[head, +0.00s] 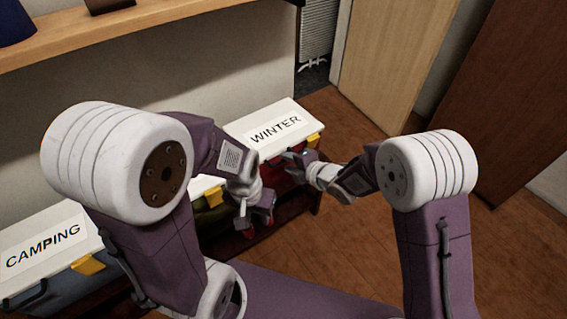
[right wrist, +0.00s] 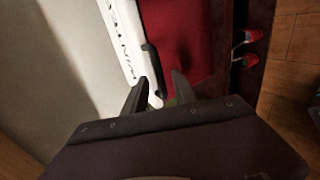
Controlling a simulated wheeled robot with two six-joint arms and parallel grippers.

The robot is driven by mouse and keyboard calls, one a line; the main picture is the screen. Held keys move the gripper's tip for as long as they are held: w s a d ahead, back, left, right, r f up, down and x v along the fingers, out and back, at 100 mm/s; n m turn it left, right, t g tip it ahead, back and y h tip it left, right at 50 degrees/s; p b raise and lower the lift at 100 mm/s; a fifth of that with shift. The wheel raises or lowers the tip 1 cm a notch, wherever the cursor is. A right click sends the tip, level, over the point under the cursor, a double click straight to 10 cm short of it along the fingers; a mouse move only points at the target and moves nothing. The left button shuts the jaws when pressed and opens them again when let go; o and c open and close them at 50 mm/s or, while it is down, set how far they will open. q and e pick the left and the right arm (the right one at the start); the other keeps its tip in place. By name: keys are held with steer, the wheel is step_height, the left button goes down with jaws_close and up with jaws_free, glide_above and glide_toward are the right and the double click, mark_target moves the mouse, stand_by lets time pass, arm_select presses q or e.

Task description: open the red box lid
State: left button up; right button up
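The red box (head: 283,157) has a white lid (head: 268,127) marked WINTER, which looks closed. A yellow latch (head: 315,139) sits at its right front corner. In the right wrist view, the red front (right wrist: 185,40), the white lid (right wrist: 122,42) and a black handle (right wrist: 153,68) show. My right gripper (head: 298,156) is at the front of the box. Its fingers (right wrist: 158,88) are apart, with the near end of the handle between them; contact cannot be told. My left gripper (head: 258,212) is lower, in front of the neighbouring box; its finger opening is unclear.
A box marked CAMPING (head: 45,245) stands at the left. A partly hidden box with a yellow latch (head: 213,196) sits between. A wooden shelf (head: 130,30) runs above. The wooden floor (head: 340,235) is open at the right. Small red parts (right wrist: 252,48) show beside the box.

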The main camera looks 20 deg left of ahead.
mark_target(283, 162)
steer(key=shift+b+x, duration=0.55)
steer(key=shift+x, duration=1.35)
steer(key=shift+f, duration=0.1)
steer(key=shift+s+f, duration=0.1)
jaws_close()
